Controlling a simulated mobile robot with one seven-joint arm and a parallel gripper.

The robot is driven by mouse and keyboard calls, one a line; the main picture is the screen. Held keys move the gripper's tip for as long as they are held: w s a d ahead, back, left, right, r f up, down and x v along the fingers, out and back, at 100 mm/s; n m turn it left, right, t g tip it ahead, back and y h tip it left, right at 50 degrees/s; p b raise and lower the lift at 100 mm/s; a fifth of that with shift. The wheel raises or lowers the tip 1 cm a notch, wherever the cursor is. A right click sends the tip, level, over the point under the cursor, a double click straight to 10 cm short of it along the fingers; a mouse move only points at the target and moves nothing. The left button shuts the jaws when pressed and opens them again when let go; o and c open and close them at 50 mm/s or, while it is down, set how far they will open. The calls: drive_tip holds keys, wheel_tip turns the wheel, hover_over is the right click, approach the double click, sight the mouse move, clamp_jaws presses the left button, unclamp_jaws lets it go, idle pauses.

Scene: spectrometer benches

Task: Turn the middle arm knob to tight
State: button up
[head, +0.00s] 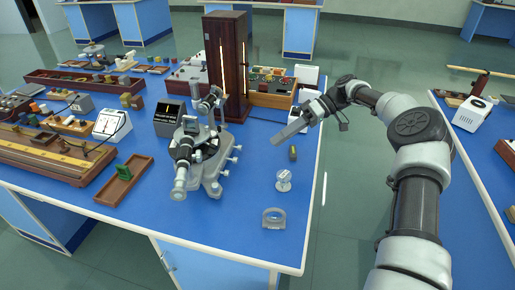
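The grey spectrometer (205,160) stands on the blue bench top, left of my gripper. Its telescope tube (180,178) points toward the front. Several small pale knobs stick out on its right side, among them an upper one (237,148), one between (233,160) and a lower one (224,173). I cannot tell which is the middle arm knob or how tight any is.
A tall dark wooden lamp housing (226,65) stands behind the spectrometer. A small green-yellow item (293,152), a clear round piece (284,181) and a clear block (273,218) lie near the right edge. A brown tray (123,181) lies left. The front bench top is mostly clear.

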drive_tip(key=s+a+r+n+t+h+p, duration=0.1)
drive_tip(key=s+r+n+t+p, duration=0.15)
drive_tip(key=s+r+p, duration=0.4)
drive_tip(key=t+p, duration=0.1)
drive_tip(key=p, duration=0.1)
approach(229, 172)
drive_tip(key=shift+h, duration=0.3)
drive_tip(key=x, duration=0.8)
drive_tip(key=shift+a, duration=0.15)
drive_tip(key=shift+w, duration=0.1)
clamp_jaws()
